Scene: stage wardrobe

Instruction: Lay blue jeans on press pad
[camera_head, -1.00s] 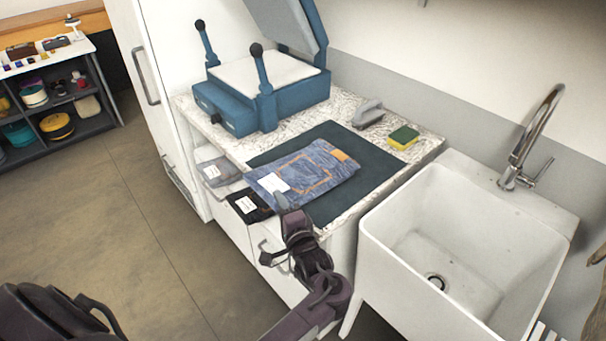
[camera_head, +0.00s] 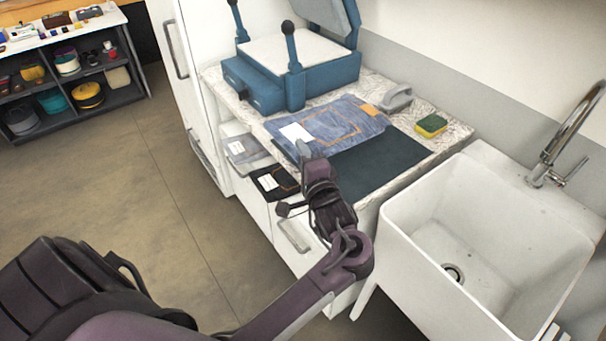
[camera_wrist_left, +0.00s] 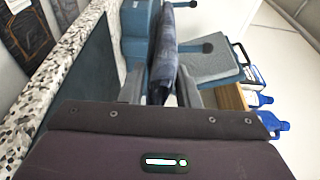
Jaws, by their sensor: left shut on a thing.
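The folded blue jeans (camera_head: 345,122), with a white label and an orange patch, are in the head view over the counter, between the dark mat and the press. My left gripper (camera_head: 304,152) is shut on their near edge. In the left wrist view the jeans (camera_wrist_left: 167,55) show edge-on as a thin slab between the fingers. They look held above the counter; the exact gap is unclear. The blue press stands behind them with its lid raised and its pale press pad (camera_head: 292,52) bare. My right gripper is not in view.
Two knobbed levers (camera_head: 292,60) rise at the press's front. A dark mat (camera_head: 385,165), a sponge (camera_head: 431,125) and a grey handled tool (camera_head: 396,98) are on the counter. Other folded garments (camera_head: 275,187) lie at its front left. A white sink (camera_head: 400,225) is right.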

